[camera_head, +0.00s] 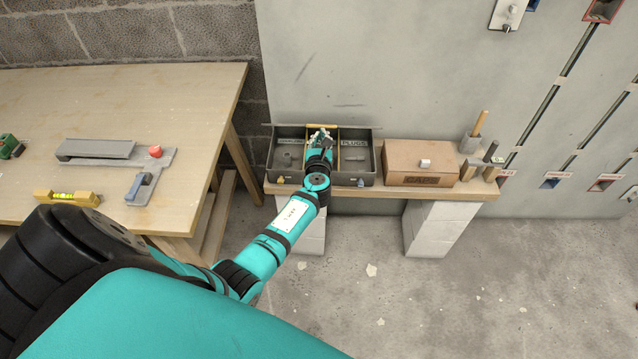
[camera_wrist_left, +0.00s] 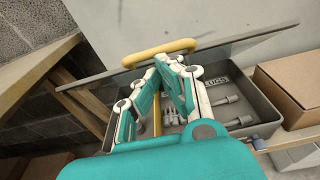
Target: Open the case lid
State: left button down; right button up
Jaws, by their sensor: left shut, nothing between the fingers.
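The grey case (camera_head: 366,181) stands on the low bench against the wall. Its inside is in plain view, with compartments and a yellow divider (camera_head: 338,146). The lid (camera_head: 358,127) is up at the back and shows nearly edge-on; in the left wrist view the lid (camera_wrist_left: 230,40) is a thin grey strip. The yellow handle (camera_wrist_left: 158,53) is on the lid's edge. My left gripper (camera_head: 321,134) is over the case near the raised lid. In the left wrist view its fingers (camera_wrist_left: 170,62) are together, empty, close by the handle; contact is unclear. My right gripper is out of view.
A closed cardboard box (camera_head: 415,173) stands right of the case. Tools in a holder (camera_head: 473,143) are farther right. A wooden workbench (camera_head: 60,104) with a level (camera_head: 68,197) and a grey fixture is at left. The floor in front is mostly clear.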

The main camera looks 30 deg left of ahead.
aim_at(320, 126)
pick_arm(q)
jog(key=shift+g+h, duration=0.3)
jog(key=shift+g, duration=0.2)
jog(key=r+p, duration=0.1)
jog(key=w+a+r+p, duration=0.1)
jog(key=p, duration=0.1)
jog(key=w+r+p, duration=0.1)
jog(key=r+p, duration=0.1)
jog(key=shift+w+a+r, duration=0.1)
jog(key=shift+w+a, duration=0.15)
jog(key=shift+a, duration=0.1)
jog(key=shift+w+a+r+p, duration=0.25)
jog(key=shift+w+a+r, duration=0.25)
jog(key=shift+w+r, duration=0.3)
jog(key=shift+w+a+r+p, duration=0.25)
jog(key=shift+w+a+r, duration=0.2)
jog(key=shift+w+r, duration=0.25)
jog(key=shift+f, duration=0.15)
